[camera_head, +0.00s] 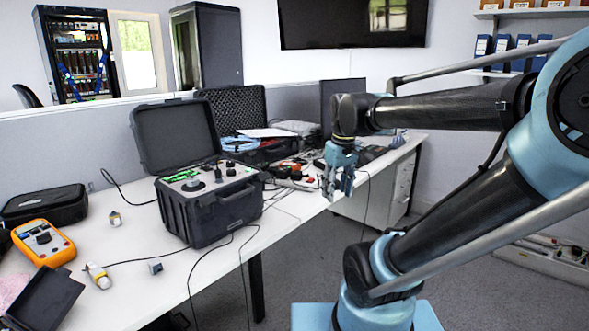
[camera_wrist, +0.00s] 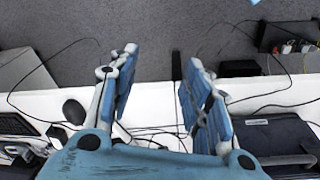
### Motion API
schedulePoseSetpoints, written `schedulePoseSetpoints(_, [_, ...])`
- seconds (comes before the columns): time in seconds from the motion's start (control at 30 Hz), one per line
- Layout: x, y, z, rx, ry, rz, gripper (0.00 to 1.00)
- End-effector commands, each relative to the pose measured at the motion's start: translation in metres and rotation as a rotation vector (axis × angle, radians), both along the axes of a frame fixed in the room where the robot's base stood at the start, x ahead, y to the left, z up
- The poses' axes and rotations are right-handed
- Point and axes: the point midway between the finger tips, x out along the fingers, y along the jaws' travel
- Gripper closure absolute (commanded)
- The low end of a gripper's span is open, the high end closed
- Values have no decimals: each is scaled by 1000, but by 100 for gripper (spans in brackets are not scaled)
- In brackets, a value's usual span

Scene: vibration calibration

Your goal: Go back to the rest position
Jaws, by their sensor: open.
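My gripper (camera_head: 338,180) hangs at the end of my bent arm, past the front edge of the white table and right of the open black calibration case (camera_head: 212,205). In the wrist view my gripper (camera_wrist: 160,90) has its two blue-padded fingers spread well apart, with nothing between them. Behind the fingers the wrist view shows the table's white edge (camera_wrist: 156,104) and grey carpet. The case stands open on the table, its lid raised and its panel of knobs showing.
An orange multimeter (camera_head: 43,243), a black pouch (camera_head: 45,204) and small sensors (camera_head: 98,275) lie on the left of the table (camera_head: 135,245). A second open case (camera_head: 240,115) and loose tools stand behind. Cables hang over the front edge. Carpet (camera_head: 320,245) is open in front.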

Motion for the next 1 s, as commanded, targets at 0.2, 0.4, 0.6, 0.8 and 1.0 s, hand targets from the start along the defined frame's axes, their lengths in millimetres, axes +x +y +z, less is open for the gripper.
schedulePoseSetpoints(0.2, [-48, -38, -61, 23, -25, -242, 56])
schedulePoseSetpoints(0.4, [-79, -57, -106, 41, -44, -411, 56])
schedulePoseSetpoints(0.6, [-91, -63, -124, 49, -52, -480, 56])
schedulePoseSetpoints(0.8, [-91, -63, -125, 50, -53, -484, 56])
schedulePoseSetpoints(1.0, [-91, -63, -125, 50, -53, -483, 56])
